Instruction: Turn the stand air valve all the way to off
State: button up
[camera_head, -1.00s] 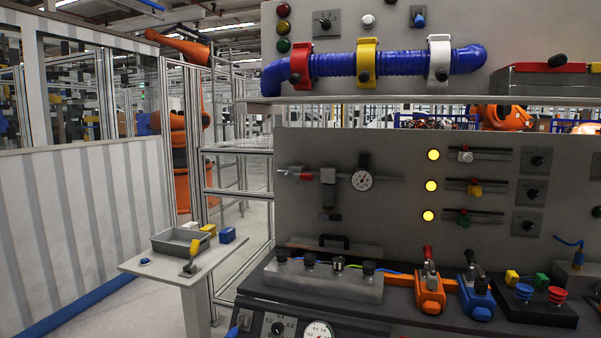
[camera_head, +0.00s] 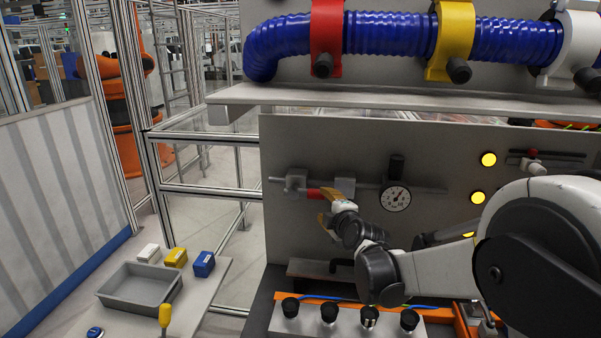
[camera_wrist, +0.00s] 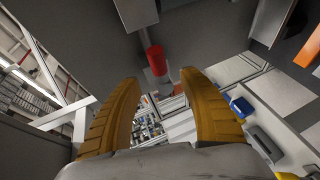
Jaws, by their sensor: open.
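The air valve's red handle (camera_head: 313,194) is on the pipe at the left of the grey panel, left of the round pressure gauge (camera_head: 396,198). It lies sideways along the pipe in the head view. In the wrist view the red handle (camera_wrist: 156,60) shows as a short cylinder just beyond the gap between my fingertips. My gripper (camera_head: 323,206) is open and empty, with its orange fingers close to the handle. Whether a finger touches it I cannot tell. My wrist and arm hide the valve's parts below the pipe.
The shelf with the blue hose (camera_head: 390,34) juts out above my arm. A row of black knobs (camera_head: 329,312) on a grey box stands below. A side table at the left holds a grey tray (camera_head: 140,287) and a blue box (camera_head: 204,264). Free space lies left of the panel.

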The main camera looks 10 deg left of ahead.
aim_at(316, 195)
jog(key=b+x, duration=0.1)
jog(key=x, duration=0.9)
jog(key=shift+w+a+r, duration=0.1)
jog(key=shift+w+a, duration=0.1)
jog(key=shift+w, duration=0.1)
jog(key=shift+c, duration=0.5)
grip_shut()
